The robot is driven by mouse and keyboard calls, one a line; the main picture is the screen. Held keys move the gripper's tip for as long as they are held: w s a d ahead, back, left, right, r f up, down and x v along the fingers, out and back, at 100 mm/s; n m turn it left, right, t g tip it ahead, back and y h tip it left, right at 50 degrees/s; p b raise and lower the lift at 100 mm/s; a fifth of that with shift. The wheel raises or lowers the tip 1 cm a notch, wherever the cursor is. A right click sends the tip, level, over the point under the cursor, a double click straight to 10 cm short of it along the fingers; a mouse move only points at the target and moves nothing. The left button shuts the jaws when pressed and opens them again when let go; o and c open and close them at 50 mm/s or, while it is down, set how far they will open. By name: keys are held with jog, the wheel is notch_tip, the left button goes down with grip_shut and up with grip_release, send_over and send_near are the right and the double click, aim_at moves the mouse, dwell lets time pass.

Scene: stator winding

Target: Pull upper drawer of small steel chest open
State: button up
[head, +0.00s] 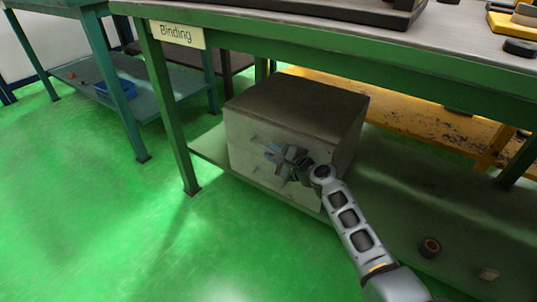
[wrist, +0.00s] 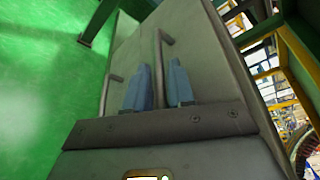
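The small steel chest (head: 300,100) is a grey box on the lower shelf of the green bench. Its front carries drawers with thin bar handles. In the wrist view the upper drawer's handle (wrist: 160,45) runs down between my two blue fingers, and the lower handle (wrist: 113,78) lies to their left. My gripper (head: 271,151) is in front of the chest, its fingers pointing at the front face; it also shows in the wrist view (wrist: 158,70). The fingers are apart, with a narrow gap around the handle. I cannot tell whether they touch it. The upper drawer looks closed.
The green bench with a "Binding" sign (head: 177,34) stands over the chest, its leg (head: 170,120) to the left. The green floor (head: 120,230) at front left is clear.

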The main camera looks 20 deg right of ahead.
jog(key=shift+b+x, duration=0.35)
jog(key=shift+x, duration=0.75)
grip_shut()
